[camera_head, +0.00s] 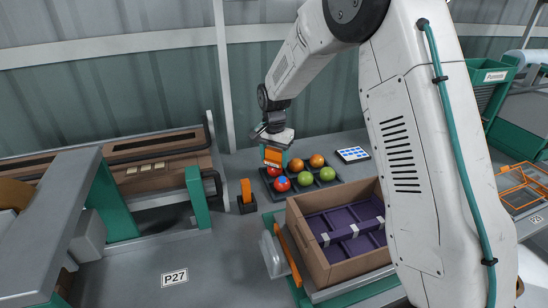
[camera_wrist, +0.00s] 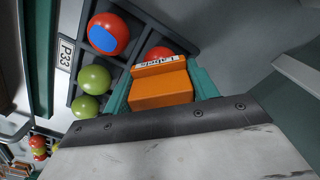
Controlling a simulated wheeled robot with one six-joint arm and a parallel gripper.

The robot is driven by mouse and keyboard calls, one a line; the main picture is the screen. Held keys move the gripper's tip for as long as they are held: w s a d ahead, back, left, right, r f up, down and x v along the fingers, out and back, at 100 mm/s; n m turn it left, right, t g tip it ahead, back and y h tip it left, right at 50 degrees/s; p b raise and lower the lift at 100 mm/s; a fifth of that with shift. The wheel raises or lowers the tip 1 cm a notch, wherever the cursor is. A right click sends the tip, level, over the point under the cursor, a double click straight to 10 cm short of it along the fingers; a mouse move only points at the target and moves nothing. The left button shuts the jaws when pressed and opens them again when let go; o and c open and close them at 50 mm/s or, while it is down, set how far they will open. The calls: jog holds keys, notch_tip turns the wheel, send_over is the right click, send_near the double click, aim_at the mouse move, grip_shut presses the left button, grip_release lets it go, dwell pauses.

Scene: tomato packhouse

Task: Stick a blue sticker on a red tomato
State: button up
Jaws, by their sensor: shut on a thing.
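My gripper (camera_head: 273,155) has its teal fingers shut on an orange block (camera_wrist: 160,92) with a white lettered strip. The block is over the left back part of the dark tray (camera_head: 268,188). A red tomato (camera_wrist: 159,54) is partly hidden behind the block in the wrist view; whether they touch cannot be told. Another red tomato (camera_head: 282,184) in the tray's front left carries a blue sticker, clear in the wrist view (camera_wrist: 103,39). A white sheet (camera_head: 353,154) with blue stickers lies behind the tray on the right.
Two green tomatoes (camera_head: 305,179) (camera_head: 327,174) and two orange ones (camera_head: 296,165) (camera_head: 317,160) share the tray. A cardboard box (camera_head: 312,255) with a purple insert stands in front. A black holder with an orange piece (camera_head: 247,190) stands to the left.

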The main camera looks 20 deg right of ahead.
dwell(0.6)
jog(key=shift+r, duration=3.5)
